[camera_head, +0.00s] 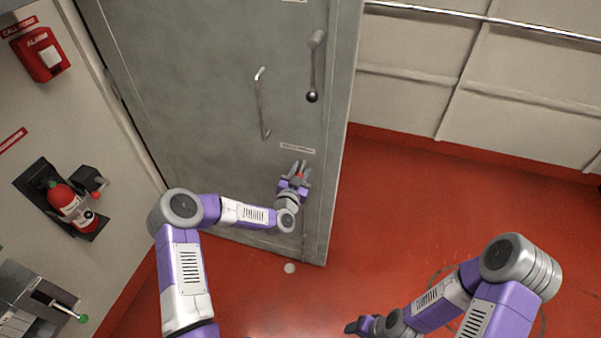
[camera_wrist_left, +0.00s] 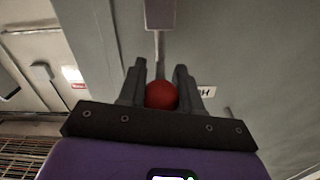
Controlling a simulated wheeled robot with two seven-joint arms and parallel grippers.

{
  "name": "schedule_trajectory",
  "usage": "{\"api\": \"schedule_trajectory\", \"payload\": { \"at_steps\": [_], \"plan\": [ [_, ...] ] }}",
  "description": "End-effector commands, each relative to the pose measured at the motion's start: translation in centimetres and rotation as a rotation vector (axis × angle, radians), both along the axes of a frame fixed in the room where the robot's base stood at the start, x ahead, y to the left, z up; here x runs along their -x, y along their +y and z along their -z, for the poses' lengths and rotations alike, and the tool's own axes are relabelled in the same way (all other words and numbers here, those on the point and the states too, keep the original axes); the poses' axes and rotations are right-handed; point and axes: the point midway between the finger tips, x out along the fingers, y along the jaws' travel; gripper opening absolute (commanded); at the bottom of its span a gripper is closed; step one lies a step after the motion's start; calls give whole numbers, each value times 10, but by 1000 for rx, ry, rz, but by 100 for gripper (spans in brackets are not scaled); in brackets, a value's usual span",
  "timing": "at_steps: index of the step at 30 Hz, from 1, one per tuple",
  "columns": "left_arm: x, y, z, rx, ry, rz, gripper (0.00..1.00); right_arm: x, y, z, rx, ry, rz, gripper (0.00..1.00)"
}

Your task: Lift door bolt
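A grey metal door (camera_head: 215,75) stands upright in the head view. My left gripper (camera_head: 298,168) is low on the door near its right edge. In the left wrist view, a red ball knob (camera_wrist_left: 161,95) sits between the two fingers of my left gripper (camera_wrist_left: 160,72). A thin rod (camera_wrist_left: 160,47) shows above the knob, leading up to a block. The knob fills nearly the whole gap, but whether both fingers press on it is unclear. My right gripper (camera_head: 355,326) is low in the head view, far from the door; its finger gap is not clear.
Higher on the door are a long pull handle (camera_head: 262,105) and a lever with a dark ball end (camera_head: 314,70). A fire extinguisher (camera_head: 68,203) and a red alarm box (camera_head: 42,54) are on the left wall. The red floor (camera_head: 390,220) right of the door is clear.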

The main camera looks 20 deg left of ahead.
Motion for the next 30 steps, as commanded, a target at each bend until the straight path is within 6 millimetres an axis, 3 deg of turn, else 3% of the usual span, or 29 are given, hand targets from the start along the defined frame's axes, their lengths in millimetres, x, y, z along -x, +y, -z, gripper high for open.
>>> {"api": "schedule_trajectory", "payload": {
  "at_steps": [1, 5, 14, 30],
  "plan": [
    [-3, 1, -10, -2, -24, -3, 40, 0, 0, 0, 0, 0, 0, 57],
    [-2, 1, -7, -2, -19, -3, 57, 0, 0, 0, 0, 0, 0, 57],
    [1, 1, -4, -2, -10, -2, 57, 0, 0, -1, 0, 0, 0, 57],
    [68, 3, -5, -3, -12, -2, 57, 0, 0, -13, 0, 0, 0, 57]
  ]
}}
